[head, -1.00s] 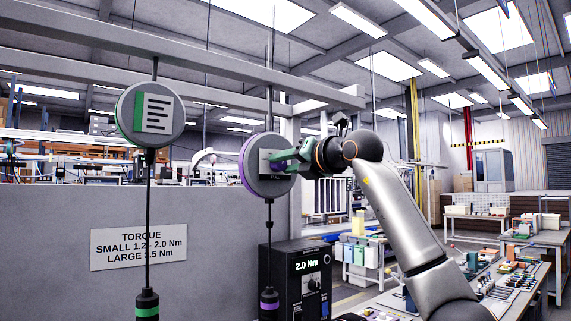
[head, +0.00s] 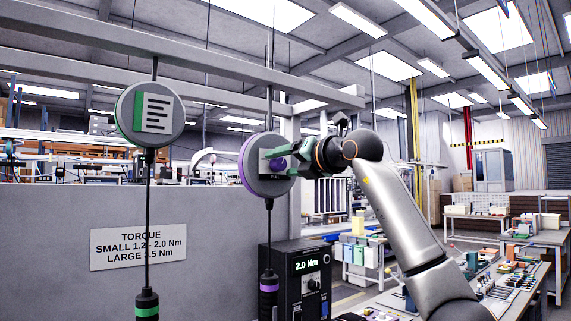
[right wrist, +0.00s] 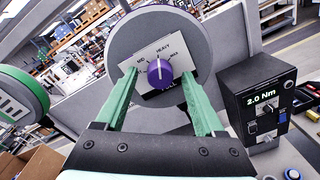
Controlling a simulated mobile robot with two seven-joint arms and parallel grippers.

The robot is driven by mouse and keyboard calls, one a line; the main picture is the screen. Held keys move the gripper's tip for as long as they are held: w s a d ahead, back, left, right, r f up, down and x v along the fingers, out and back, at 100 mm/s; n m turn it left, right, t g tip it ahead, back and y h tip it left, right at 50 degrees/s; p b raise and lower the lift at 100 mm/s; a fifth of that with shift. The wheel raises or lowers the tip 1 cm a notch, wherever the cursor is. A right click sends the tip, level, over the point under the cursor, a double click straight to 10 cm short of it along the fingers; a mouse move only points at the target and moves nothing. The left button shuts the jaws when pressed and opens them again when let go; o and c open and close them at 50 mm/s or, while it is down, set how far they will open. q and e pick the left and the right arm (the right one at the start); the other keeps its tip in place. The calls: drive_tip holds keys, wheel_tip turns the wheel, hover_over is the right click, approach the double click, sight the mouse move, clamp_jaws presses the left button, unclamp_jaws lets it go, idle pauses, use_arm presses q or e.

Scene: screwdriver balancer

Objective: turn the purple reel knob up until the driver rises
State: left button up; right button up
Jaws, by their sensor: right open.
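The purple knob (right wrist: 160,72) sits on a white dial plate on the front of the reel (head: 250,178), marked MID, HEAVY and MAX. Its white pointer line is roughly upright, near HEAVY. My right gripper (head: 275,163) is open, with one green finger on each side of the knob. The right wrist view shows gaps between the fingers (right wrist: 160,100) and the knob. Below the reel, the purple-banded driver (head: 269,287) hangs on its cable beside the black controller. My left gripper is not in view.
A second reel (head: 150,114) with a green rim hangs at left, its green-banded driver (head: 147,312) below. The black controller box (head: 303,282) reads 2.0 Nm. A grey wall with a torque sign (head: 138,246) stands behind.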

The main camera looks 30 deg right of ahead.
drive_tip(key=s+b, duration=0.4)
drive_tip(key=s, duration=0.8)
drive_tip(key=shift+s+d+r, duration=0.2)
drive_tip(key=shift+s+d, duration=0.05)
drive_tip(key=shift+d, duration=0.05)
